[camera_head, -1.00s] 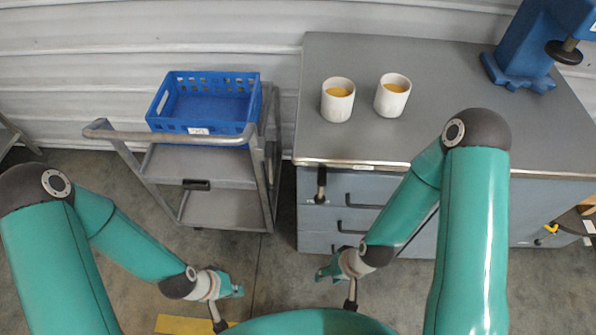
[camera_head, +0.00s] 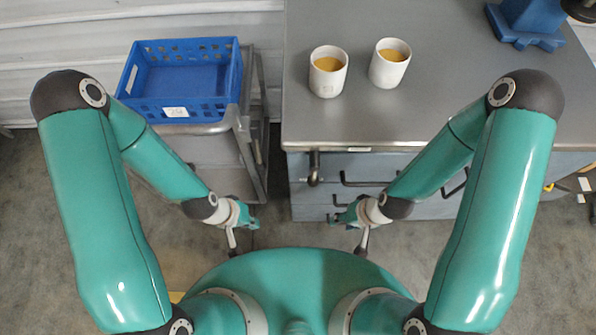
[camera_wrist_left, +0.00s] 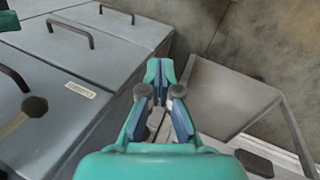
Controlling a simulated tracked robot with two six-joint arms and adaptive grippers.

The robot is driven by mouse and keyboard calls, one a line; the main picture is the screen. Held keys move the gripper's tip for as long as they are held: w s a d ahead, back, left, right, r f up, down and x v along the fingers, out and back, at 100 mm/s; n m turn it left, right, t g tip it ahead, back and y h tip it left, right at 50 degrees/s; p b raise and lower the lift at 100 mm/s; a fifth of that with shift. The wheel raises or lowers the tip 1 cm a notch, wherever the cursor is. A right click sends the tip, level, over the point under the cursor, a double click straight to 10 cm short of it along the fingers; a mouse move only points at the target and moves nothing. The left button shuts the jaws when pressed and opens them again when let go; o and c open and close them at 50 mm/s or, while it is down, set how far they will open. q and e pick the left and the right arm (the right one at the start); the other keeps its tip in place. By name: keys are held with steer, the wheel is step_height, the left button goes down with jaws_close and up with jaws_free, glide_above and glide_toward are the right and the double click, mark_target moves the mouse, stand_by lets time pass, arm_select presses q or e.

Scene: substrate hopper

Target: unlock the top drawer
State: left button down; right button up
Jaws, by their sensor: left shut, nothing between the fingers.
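The grey cabinet (camera_head: 420,118) has drawers in its front, below the worktop. The top drawer front (camera_head: 375,166) carries a dark bar handle, and a dark lever with a round knob (camera_head: 314,168) stands at its left end. In the left wrist view the lever's knob (camera_wrist_left: 35,107) shows beside a small label. The lever hangs roughly downward in the head view. My left gripper (camera_head: 254,222) is shut and empty, left of the cabinet and apart from the lever; its fingertips show in the left wrist view (camera_wrist_left: 158,72). My right gripper (camera_head: 340,216) is in front of the lower drawers; its jaw opening is unclear.
Two white cups (camera_head: 328,72) with yellowish contents stand on the worktop. A grey cart (camera_head: 215,150) with a blue crate (camera_head: 185,80) stands left of the cabinet, close to my left gripper. A blue machine (camera_head: 525,22) stands at the back right.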

arm_select(q)
steer(key=w+d+r+n+h+b, duration=0.1)
steer(key=w+r+n+h+b, duration=0.1)
steer(key=r+n, duration=0.5)
steer(key=w+r+n+t+h+b, duration=0.1)
steer(key=w+r+n+h+b, duration=0.2)
steer(key=w+r+n+b, duration=0.2)
step_height(320, 180, up, 4)
steer(key=n, duration=0.6)
steer(key=shift+w+d+f+b, duration=0.25)
steer(key=shift+d+b, duration=0.1)
steer(key=shift+d, duration=0.05)
steer(key=shift+f, duration=0.1)
steer(key=b, duration=0.4)
glide_toward(310, 179)
step_height(310, 179, down, 4)
steer(key=d, duration=0.3)
steer(key=shift+w+d, duration=0.2)
steer(key=shift+w, duration=0.05)
steer(key=shift+w+d, duration=0.1)
steer(key=shift+d, duration=0.4)
